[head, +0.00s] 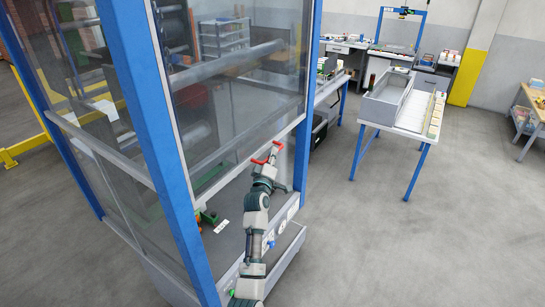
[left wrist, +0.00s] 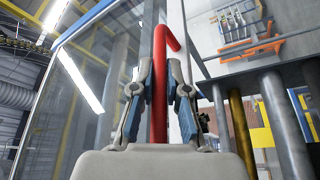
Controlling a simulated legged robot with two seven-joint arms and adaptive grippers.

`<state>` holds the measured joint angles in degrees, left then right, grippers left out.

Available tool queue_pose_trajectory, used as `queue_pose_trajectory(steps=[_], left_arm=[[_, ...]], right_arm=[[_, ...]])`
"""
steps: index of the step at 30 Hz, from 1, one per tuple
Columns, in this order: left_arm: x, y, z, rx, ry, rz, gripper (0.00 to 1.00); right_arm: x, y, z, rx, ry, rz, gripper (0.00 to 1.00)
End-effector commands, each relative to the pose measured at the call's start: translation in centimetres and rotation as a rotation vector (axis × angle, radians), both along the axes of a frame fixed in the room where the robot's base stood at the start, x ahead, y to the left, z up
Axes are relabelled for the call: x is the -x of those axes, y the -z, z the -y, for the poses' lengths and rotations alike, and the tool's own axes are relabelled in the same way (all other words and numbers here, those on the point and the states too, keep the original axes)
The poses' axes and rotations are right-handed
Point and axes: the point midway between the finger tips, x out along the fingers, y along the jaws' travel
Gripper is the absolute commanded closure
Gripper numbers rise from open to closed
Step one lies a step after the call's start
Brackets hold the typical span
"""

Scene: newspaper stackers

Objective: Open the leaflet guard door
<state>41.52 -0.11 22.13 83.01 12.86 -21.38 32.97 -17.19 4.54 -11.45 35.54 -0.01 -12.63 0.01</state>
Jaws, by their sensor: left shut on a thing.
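The leaflet guard door (head: 240,95) is a large clear panel with grey edges in the blue frame of a tall machine. Its red handle (head: 277,144) is at the panel's lower edge, near the right corner. My left gripper (head: 265,163) is at the handle. In the left wrist view the red handle (left wrist: 173,35) rises between the two fingers of the gripper (left wrist: 159,95), which is shut on it. The clear panel also shows to the left there (left wrist: 90,75). I cannot tell whether the door is fully shut. My right gripper is not in view.
A blue post (head: 150,120) stands left of the arm. A green and orange part (head: 207,217) lies on the machine's low deck. A table with a grey box (head: 390,97) stands to the right, with benches behind. The grey floor at right is clear.

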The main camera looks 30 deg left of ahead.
Motion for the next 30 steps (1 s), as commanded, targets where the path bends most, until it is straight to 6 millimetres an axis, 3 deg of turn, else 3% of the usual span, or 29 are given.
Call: queue_pose_trajectory(steps=[8, 9, 12, 23, 30], left_arm=[[0.0, -0.1, -0.1, -0.001, -0.001, 0.003, 1.0], [0.0, -0.1, -0.1, -0.001, -0.001, 0.003, 0.83], [0.0, -0.1, -0.1, -0.001, -0.001, 0.003, 0.61], [0.4, 0.1, 0.1, 0.0, 0.0, 0.0, 0.61], [4.4, 1.2, 1.2, 0.001, 0.0, -0.001, 0.61]], right_arm=[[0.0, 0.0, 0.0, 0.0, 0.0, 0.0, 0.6], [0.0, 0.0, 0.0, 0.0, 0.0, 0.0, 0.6], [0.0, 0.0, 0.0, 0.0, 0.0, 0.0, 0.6], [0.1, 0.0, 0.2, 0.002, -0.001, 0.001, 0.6], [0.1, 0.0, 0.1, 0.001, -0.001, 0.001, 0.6]])
